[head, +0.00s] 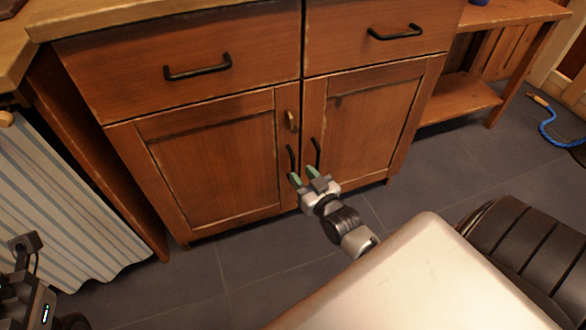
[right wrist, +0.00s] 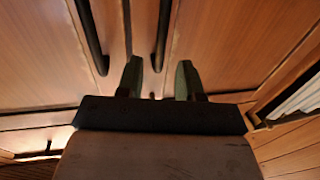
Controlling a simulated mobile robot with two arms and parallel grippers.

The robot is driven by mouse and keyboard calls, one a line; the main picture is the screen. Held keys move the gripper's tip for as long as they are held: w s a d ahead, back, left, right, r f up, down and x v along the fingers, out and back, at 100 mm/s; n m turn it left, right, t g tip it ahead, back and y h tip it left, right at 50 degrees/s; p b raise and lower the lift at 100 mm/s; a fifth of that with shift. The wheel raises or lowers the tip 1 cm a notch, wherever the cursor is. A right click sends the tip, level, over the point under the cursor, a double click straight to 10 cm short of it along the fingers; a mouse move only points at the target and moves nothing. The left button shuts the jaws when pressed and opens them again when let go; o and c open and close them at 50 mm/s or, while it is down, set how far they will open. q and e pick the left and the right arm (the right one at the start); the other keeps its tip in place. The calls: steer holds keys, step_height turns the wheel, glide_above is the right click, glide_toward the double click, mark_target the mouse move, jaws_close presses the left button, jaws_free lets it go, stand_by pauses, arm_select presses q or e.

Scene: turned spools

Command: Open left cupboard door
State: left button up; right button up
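The left cupboard door (head: 215,165) is shut, with a black vertical bar handle (head: 290,158) near its right edge. The right cupboard door (head: 365,125) beside it is also shut and has its own black handle (head: 317,152). My right gripper (head: 304,175) is open and empty, near the lower ends of both handles. In the right wrist view the left door's handle (right wrist: 162,35) points into the gap between the open fingers (right wrist: 157,82), and its end looks just ahead of the fingertips. The right door's handle (right wrist: 88,35) is outside the fingers.
Two drawers with black handles (head: 197,68) (head: 396,33) sit above the doors. A brass fitting (head: 291,121) is above the left handle. A striped curtain (head: 70,210) hangs at left. The grey tiled floor (head: 255,270) before the cupboard is clear.

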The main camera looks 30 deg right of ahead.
mark_target(294, 166)
steer(key=w+b, duration=0.1)
steer(key=w, duration=0.4)
steer(key=shift+d+b, duration=0.1)
steer(key=shift+b, duration=0.2)
jaws_close()
